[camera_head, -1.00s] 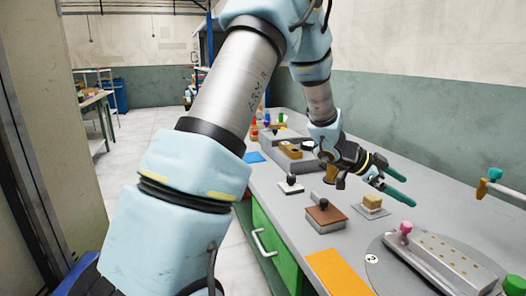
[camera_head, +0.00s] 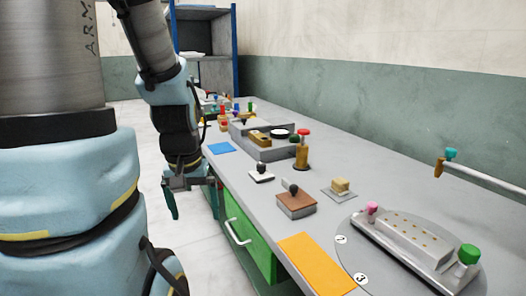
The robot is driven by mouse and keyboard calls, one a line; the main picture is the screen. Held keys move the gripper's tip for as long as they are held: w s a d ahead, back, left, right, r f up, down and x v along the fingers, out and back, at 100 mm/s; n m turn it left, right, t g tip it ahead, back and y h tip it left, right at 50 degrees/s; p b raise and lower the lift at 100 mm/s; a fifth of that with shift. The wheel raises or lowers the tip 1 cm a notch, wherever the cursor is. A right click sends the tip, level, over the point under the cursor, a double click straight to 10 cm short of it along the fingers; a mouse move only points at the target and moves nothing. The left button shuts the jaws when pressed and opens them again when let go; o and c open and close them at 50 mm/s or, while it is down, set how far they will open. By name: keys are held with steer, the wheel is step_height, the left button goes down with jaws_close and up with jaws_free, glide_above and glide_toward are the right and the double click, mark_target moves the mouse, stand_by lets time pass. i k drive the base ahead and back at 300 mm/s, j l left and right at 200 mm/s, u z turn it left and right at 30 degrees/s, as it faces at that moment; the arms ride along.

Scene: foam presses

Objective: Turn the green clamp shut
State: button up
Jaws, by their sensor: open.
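A green clamp knob (camera_head: 468,254) stands at the near right end of a long grey metal press (camera_head: 408,241) with small holes along its top. A pink knob (camera_head: 372,209) stands at the press's far left end. The press lies on a round grey plate (camera_head: 358,268) with number labels. My gripper (camera_head: 192,208) hangs fingers-down beside the table's left edge, far from the green clamp. Its teal fingers are apart, with nothing visible between them.
A teal knob (camera_head: 450,154) sits on a rod at the right. A green drawer (camera_head: 247,236) is below. The table's back strip is clear.

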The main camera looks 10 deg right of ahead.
mark_target(468, 254)
steer(key=z, duration=0.5)
steer(key=j+z, duration=0.15)
steer(key=z, duration=0.3)
steer(key=j+z, duration=0.1)
steer(key=z, duration=0.4)
